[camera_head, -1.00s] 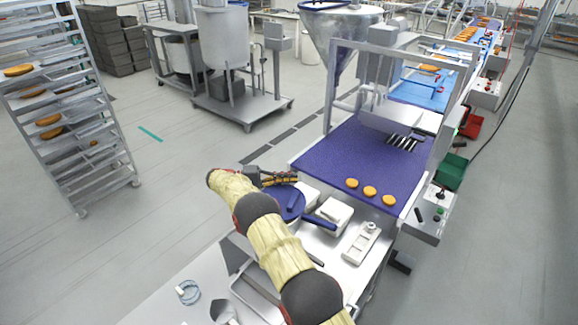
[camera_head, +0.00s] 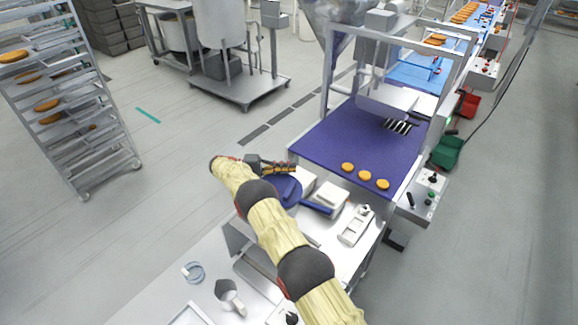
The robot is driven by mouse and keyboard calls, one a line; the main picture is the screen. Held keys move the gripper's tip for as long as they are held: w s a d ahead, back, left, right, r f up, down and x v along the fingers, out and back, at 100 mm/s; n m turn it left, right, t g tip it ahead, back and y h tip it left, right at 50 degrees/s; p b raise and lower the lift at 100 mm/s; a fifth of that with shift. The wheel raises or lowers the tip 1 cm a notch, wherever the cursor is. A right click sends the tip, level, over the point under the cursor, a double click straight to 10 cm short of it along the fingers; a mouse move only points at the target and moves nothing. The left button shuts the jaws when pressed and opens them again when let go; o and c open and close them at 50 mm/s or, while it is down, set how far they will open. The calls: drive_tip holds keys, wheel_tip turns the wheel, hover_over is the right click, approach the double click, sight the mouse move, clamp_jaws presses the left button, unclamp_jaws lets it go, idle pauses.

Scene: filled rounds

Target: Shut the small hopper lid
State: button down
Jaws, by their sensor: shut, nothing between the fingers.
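A round blue piece (camera_head: 287,194), which looks like the small hopper's lid, is at the near left of the purple belt, next to white boxy parts. A blue bar (camera_head: 315,208) is to its right. My arm partly covers the round piece, and I cannot tell how far the lid is open. My gripper (camera_head: 293,169) is shut and empty, pointing right just beyond the round piece's far edge. I cannot tell if it touches it.
The purple belt (camera_head: 340,135) carries several orange rounds near its front edge. A white box (camera_head: 331,195) and a metal fixture (camera_head: 356,226) stand right of the blue piece. A tray rack (camera_head: 85,120) stands left. Open floor (camera_head: 190,185) lies left of my gripper.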

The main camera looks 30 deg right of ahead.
drive_tip(key=shift+w+f+n+t+b, duration=0.25)
drive_tip(key=shift+w+n+t+b, duration=0.2)
drive_tip(key=shift+b, duration=2.7)
drive_tip(key=w+t+h+b, duration=0.1)
drive_tip(key=b, duration=0.6)
drive_tip(key=shift+n, duration=0.35)
drive_tip(key=t+b, duration=0.1)
drive_tip(key=b, duration=0.2)
drive_tip(key=shift+w+a, duration=0.1)
drive_tip(key=shift+w, duration=0.25)
